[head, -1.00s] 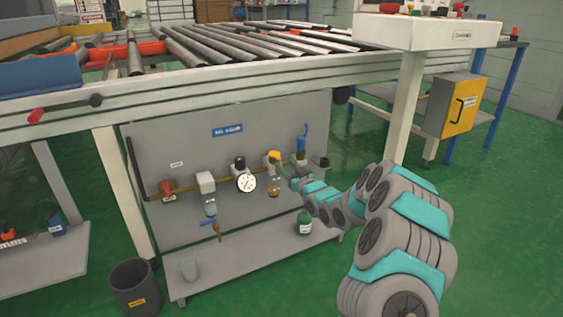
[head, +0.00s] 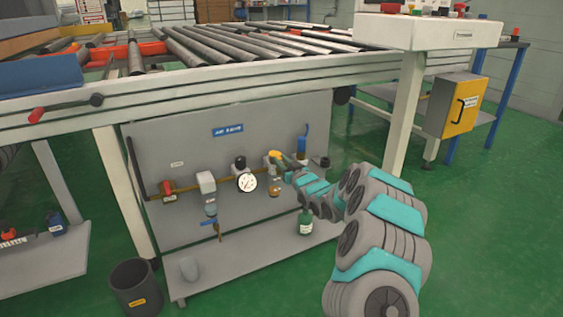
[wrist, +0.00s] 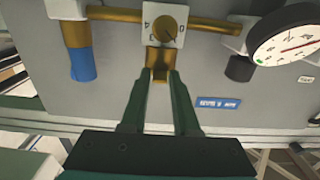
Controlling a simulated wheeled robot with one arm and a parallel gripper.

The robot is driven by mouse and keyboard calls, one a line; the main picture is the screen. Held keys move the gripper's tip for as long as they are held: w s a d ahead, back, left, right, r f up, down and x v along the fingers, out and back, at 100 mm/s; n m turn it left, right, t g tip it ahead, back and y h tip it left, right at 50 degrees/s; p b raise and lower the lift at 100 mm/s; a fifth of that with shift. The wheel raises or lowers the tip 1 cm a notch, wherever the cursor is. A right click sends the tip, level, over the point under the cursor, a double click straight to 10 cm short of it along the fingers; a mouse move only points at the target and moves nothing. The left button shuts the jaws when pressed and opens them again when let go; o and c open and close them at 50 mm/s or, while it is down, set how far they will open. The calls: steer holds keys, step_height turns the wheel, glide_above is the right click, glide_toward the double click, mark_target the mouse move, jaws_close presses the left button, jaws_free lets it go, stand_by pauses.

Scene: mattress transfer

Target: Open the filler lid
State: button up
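The yellow filler lid (head: 275,156) is on the unit right of the gauge on the grey panel, and looks tilted to the right in the head view. In the wrist view, which is upside down, a brass-coloured piece (wrist: 159,62) that seems to be this lid shows below a white block with a round yellow dial (wrist: 165,27). My gripper (head: 281,164) is at the lid. Its dark green fingers (wrist: 158,81) lie along both sides of the piece and appear shut on it; exact contact is hard to see.
A gauge (head: 246,182) and a white block (head: 206,182) sit left of the lid, a blue-topped part (head: 302,146) right of it. A green bottle (head: 305,223) stands on the shelf below. The conveyor frame (head: 230,88) overhangs the panel.

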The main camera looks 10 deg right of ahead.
jaws_close()
stand_by(1.0)
